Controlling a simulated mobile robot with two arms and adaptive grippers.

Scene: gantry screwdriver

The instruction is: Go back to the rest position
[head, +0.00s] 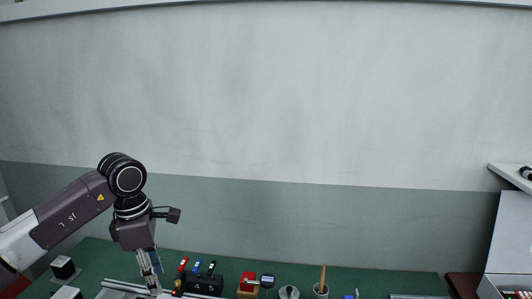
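My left gripper (152,283) points down over the green bench, with its fingers close above a pale metal rail (118,286) at the bottom edge. The fingers are small and partly overlap, so I cannot tell whether they are open, shut or holding something. My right gripper is not in view. A black holder (205,285) with red, blue and black screwdriver handles (197,266) stands just right of my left gripper.
Right of the holder are a red and yellow block (247,287), a small display device (267,281), a round metal part (289,292) and a cup (321,291) with a wooden handle. A dark-topped block (63,267) stands left. A wall shelf (512,176) juts in right.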

